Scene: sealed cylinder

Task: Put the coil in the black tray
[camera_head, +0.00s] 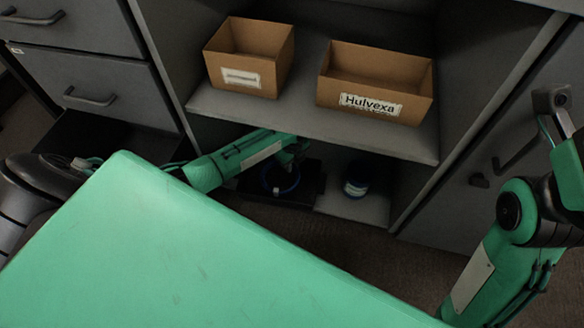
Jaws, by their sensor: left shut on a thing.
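The coil (294,183) is a dark blue ring in the lower compartment of the cabinet. My left arm reaches in from the left, and its gripper (294,157) is shut on the coil at its upper edge. The black tray (312,186) lies flat on the lower shelf, under and around the coil in this view. Whether the coil touches the tray floor is too dark to tell. My right arm shows at the right edge, but its gripper is out of view.
A blue jar (357,180) stands on the lower shelf right of the tray. Two cardboard boxes, a plain-labelled one (273,75) and one marked Hulvexa (405,108), sit on the shelf (300,117) above. Grey drawers (110,90) stand left, a cabinet door (455,215) right.

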